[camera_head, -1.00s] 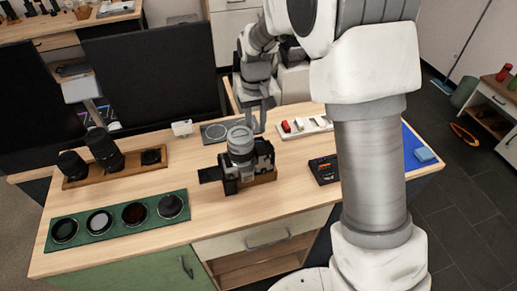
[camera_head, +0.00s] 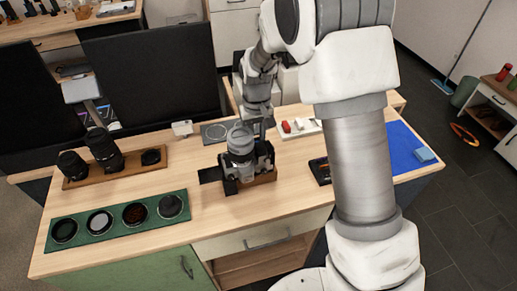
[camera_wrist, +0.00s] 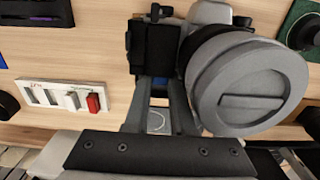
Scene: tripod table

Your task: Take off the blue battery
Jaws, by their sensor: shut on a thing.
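The grey-and-black camera with its big lens (camera_head: 240,142) stands on a small wooden block on the table. In the wrist view its round grey lens cap (camera_wrist: 255,88) fills the right and its black body (camera_wrist: 152,48) is at the top. My gripper (camera_wrist: 160,88) is shut at the camera's body, beside the lens. A small blue patch of the blue battery (camera_wrist: 160,92) shows between the fingers; most of it is hidden. In the head view my gripper (camera_head: 260,128) is behind the camera and partly hidden.
A white battery tray (camera_wrist: 62,98) with a red and a white battery lies on the left in the wrist view. A green filter tray (camera_head: 118,222) and a wooden lens tray (camera_head: 125,167) lie left of the camera. A blue mat (camera_head: 402,150) lies at the right end.

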